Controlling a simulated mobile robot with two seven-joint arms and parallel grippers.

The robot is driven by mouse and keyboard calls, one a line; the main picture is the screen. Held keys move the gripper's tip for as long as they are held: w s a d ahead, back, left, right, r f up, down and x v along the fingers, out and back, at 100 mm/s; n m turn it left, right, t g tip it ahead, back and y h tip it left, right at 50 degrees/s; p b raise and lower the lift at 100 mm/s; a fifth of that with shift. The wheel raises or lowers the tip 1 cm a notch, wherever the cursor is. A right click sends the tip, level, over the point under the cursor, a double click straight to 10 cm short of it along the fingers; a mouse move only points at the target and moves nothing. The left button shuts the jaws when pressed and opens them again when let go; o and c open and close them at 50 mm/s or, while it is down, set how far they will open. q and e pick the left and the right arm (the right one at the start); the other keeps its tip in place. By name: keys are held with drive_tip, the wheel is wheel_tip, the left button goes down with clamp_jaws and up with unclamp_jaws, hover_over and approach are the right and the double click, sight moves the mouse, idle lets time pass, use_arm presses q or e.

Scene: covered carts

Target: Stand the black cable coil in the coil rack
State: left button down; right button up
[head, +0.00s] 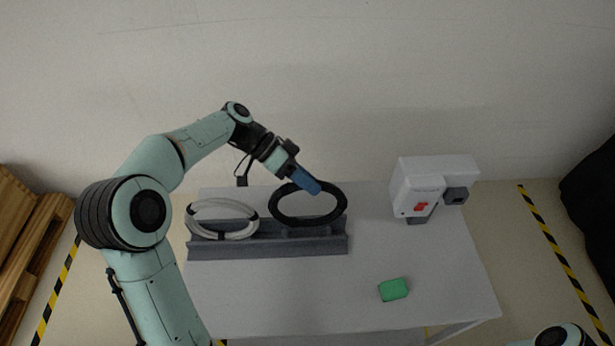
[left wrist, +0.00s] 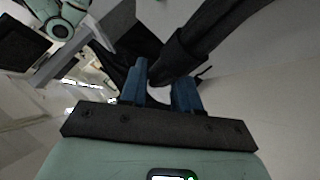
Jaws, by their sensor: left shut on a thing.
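The black cable coil (head: 343,204) is a dark ring at the right half of the grey coil rack (head: 265,251) in the head view. My left gripper (head: 308,185), with blue fingers, is shut on the coil's upper rim. In the left wrist view the black coil (left wrist: 195,42) runs between the blue fingertips of my left gripper (left wrist: 160,80). The coil's lower edge overlaps the rack's back part in the picture; I cannot tell whether it rests in a slot or hangs just above. My right gripper is out of view.
A white cable coil (head: 218,235) stands in the rack's left half. A white device with a red switch (head: 408,190) stands at the table's back right. A green block (head: 393,289) lies at the front right. The table (head: 290,298) is otherwise clear in front.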

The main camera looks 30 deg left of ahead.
use_arm(q)
drive_tip(key=shift+f+b, duration=0.4)
drive_tip(key=shift+f, duration=0.7)
drive_tip(key=shift+f+b, duration=1)
drive_tip(key=shift+f, duration=0.45)
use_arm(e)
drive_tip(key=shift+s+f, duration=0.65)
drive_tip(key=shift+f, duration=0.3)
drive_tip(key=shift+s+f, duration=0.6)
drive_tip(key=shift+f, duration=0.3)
use_arm(q)
drive_tip(key=c, duration=0.7)
unclamp_jaws()
drive_tip(key=shift+c, duration=0.2)
drive_tip(key=p+v, duration=0.1)
drive_tip(key=v, duration=1.2)
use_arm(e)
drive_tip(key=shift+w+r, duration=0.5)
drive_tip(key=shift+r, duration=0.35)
